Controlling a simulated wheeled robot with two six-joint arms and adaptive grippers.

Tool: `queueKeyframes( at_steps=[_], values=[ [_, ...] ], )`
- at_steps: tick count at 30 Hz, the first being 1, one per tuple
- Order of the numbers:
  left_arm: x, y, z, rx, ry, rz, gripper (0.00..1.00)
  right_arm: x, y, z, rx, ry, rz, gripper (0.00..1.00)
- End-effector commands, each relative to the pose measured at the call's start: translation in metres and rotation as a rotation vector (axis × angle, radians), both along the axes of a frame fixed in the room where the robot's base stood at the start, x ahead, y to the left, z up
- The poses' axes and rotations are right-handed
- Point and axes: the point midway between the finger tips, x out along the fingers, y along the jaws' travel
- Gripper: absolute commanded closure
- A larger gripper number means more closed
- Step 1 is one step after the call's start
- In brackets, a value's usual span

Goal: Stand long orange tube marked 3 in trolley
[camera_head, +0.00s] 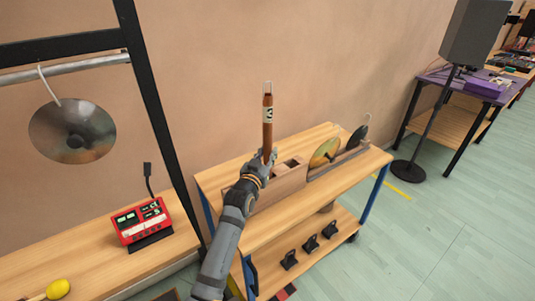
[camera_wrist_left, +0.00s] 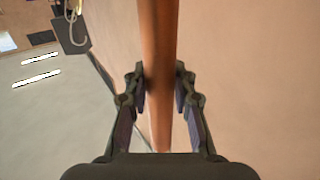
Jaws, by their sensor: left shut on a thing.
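The long orange tube (camera_head: 268,122) is brown-orange with a pale label showing a 3 and a thin wire loop at its top. It is upright. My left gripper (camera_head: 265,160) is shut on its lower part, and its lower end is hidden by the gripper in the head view. In the left wrist view the tube (camera_wrist_left: 158,50) passes between both fingers (camera_wrist_left: 160,95). The wooden trolley (camera_head: 330,205) is below and behind the gripper. A wooden box with square openings (camera_head: 290,172) sits on its top. I cannot tell whether the tube touches the box.
Round metal discs (camera_head: 324,152) stand in a rack at the trolley's right. Black clamps (camera_head: 310,243) sit on its lower shelf. A black frame with a hanging gong (camera_head: 72,131) and a red device (camera_head: 142,222) are at left. A speaker stand (camera_head: 433,120) is at right.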

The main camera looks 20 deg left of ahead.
Motion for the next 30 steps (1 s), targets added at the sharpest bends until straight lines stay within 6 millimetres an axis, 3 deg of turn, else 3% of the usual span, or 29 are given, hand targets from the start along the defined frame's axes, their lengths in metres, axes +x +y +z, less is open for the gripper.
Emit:
queueKeyframes(
  at_steps=[1, 2, 6, 17, 30],
  values=[
    [0.0, 0.0, -0.001, 0.0, -0.003, 0.0, 1.0, 0.001, 0.0, -0.001, 0.0, -0.001, 0.0, 1.0],
    [0.0, 0.0, -0.002, 0.0, 0.001, 0.0, 0.71, 0.001, 0.0, -0.001, 0.0, -0.001, 0.0, 1.0],
    [0.0, 0.0, -0.002, 0.0, 0.001, 0.0, 0.52, 0.001, 0.0, 0.0, 0.0, -0.002, 0.0, 1.0],
    [-0.003, 0.0, 0.0, 0.0, 0.002, 0.0, 0.52, 0.002, 0.0, 0.0, 0.0, -0.004, 0.0, 1.0],
    [-0.099, 0.003, -0.002, -0.002, 0.004, -0.001, 0.52, 0.003, 0.0, -0.004, 0.0, -0.005, 0.0, 1.0]
  ],
)
